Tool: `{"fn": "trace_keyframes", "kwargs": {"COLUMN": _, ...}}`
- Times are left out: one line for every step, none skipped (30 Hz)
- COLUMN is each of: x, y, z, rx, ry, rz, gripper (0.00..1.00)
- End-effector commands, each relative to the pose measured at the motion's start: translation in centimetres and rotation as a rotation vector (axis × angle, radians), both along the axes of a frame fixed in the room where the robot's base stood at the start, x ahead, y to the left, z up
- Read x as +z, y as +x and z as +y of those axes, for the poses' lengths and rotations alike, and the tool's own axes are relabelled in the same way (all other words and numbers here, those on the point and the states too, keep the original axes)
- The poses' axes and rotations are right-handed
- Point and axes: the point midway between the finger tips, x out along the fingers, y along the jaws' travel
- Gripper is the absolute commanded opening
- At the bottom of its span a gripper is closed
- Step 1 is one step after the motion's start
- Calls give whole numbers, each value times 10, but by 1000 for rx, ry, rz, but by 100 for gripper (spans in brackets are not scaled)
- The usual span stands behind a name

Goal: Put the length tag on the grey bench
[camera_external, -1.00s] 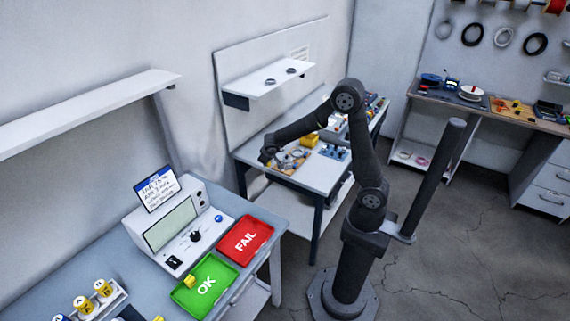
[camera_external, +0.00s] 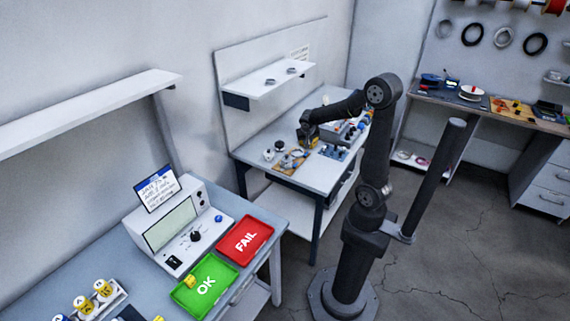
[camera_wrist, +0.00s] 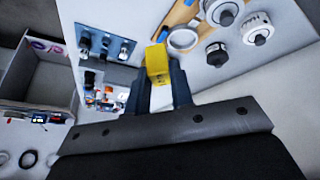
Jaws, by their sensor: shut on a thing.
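A yellow piece (camera_wrist: 157,62), likely the length tag, sits between my fingertips in the wrist view; no writing on it is readable. My gripper (camera_wrist: 160,82) is shut on it. In the external view my gripper (camera_external: 307,140) is over the white-topped middle bench (camera_external: 318,180); its fingertips are too small there to make out. The grey bench (camera_external: 110,268) is at the lower left, well away from my gripper.
On the grey bench are a test box (camera_external: 170,230), a green OK tray (camera_external: 205,303) with a yellow piece in it, a red FAIL tray (camera_external: 262,229) and a rack of yellow-capped pieces (camera_external: 90,306). A wooden board (camera_external: 283,168) with rings lies below my gripper. A shelf (camera_external: 270,82) hangs above.

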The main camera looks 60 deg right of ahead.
Motion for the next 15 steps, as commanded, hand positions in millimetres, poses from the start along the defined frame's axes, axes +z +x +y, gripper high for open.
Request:
{"fn": "trace_keyframes", "kwargs": {"x": 0, "y": -18, "z": -16, "rx": -74, "ry": 9, "rz": -11, "gripper": 0}}
{"fn": "trace_keyframes", "kwargs": {"x": 0, "y": -28, "z": -24, "rx": -117, "ry": 14, "rz": -19, "gripper": 0}}
{"fn": "trace_keyframes", "kwargs": {"x": 0, "y": -41, "z": -34, "rx": -173, "ry": 20, "rz": -27, "gripper": 0}}
{"fn": "trace_keyframes", "kwargs": {"x": 0, "y": -51, "z": -41, "rx": -214, "ry": 25, "rz": -34, "gripper": 0}}
{"fn": "trace_keyframes", "kwargs": {"x": 0, "y": -61, "z": -47, "rx": -255, "ry": 31, "rz": -42, "gripper": 0}}
{"fn": "trace_keyframes", "kwargs": {"x": -1, "y": -74, "z": -55, "rx": -310, "ry": 36, "rz": -52, "gripper": 0}}
{"fn": "trace_keyframes", "kwargs": {"x": -1, "y": -84, "z": -60, "rx": -349, "ry": 40, "rz": -58, "gripper": 0}}
{"fn": "trace_keyframes", "kwargs": {"x": -1, "y": -93, "z": -65, "rx": -388, "ry": 43, "rz": -65, "gripper": 0}}
{"fn": "trace_keyframes", "kwargs": {"x": -2, "y": -105, "z": -71, "rx": -435, "ry": 48, "rz": -74, "gripper": 0}}
{"fn": "trace_keyframes", "kwargs": {"x": -2, "y": -114, "z": -74, "rx": -469, "ry": 52, "rz": -80, "gripper": 0}}
{"fn": "trace_keyframes", "kwargs": {"x": -3, "y": -121, "z": -77, "rx": -500, "ry": 54, "rz": -86, "gripper": 0}}
{"fn": "trace_keyframes", "kwargs": {"x": -3, "y": -131, "z": -81, "rx": -538, "ry": 57, "rz": -94, "gripper": 0}}
{"fn": "trace_keyframes", "kwargs": {"x": -4, "y": -137, "z": -83, "rx": -564, "ry": 60, "rz": -98, "gripper": 0}}
{"fn": "trace_keyframes", "kwargs": {"x": -4, "y": -144, "z": -86, "rx": -591, "ry": 62, "rz": -104, "gripper": 0}}
{"fn": "trace_keyframes", "kwargs": {"x": -4, "y": -151, "z": -88, "rx": -620, "ry": 64, "rz": -110, "gripper": 0}}
